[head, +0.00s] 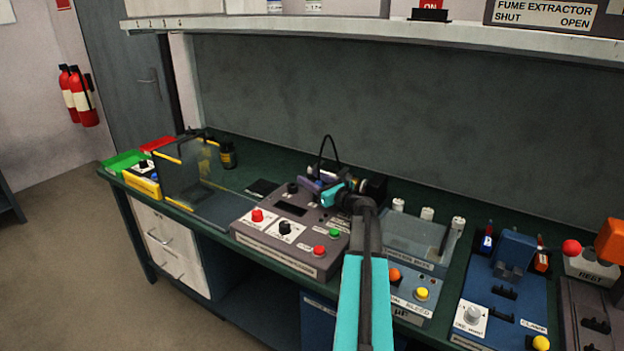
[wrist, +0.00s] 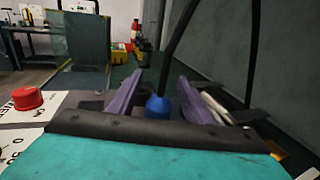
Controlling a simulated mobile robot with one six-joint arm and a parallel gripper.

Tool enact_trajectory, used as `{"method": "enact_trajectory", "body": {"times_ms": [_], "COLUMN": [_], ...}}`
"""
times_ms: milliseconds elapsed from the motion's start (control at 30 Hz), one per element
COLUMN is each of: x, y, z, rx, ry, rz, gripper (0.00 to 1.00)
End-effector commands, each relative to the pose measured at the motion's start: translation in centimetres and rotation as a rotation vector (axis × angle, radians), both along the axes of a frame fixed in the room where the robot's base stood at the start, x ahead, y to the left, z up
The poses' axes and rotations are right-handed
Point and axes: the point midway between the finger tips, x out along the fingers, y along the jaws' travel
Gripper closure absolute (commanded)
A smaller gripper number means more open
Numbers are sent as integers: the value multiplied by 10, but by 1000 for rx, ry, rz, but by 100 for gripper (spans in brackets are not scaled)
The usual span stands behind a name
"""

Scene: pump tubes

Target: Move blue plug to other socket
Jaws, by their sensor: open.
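The blue plug (wrist: 158,106) shows in the wrist view between the two purple fingers of my gripper (wrist: 161,80), with a dark gap on either side. A black tube (wrist: 178,45) rises from its top. In the head view my gripper (head: 318,181) is low over the back of the grey control box (head: 285,255), and the black tube (head: 323,145) arches above it. My gripper is open, around the plug but not closed on it. The sockets cannot be made out in either view.
The control box carries red buttons (head: 257,215), a green button (head: 335,233) and knobs. A clear upright panel (head: 190,172) stands to the left. The wall is close behind.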

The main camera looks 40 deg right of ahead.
Motion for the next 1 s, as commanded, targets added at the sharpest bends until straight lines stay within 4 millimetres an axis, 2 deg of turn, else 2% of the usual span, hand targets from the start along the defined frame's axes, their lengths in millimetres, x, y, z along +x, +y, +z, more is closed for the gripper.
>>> {"method": "enact_trajectory", "body": {"times_ms": [633, 1000], "x": [0, 1], "y": [0, 0], "z": [42, 42], "rx": [-1, 0], "ry": [-1, -1], "rz": [0, 0], "gripper": [55, 55]}}
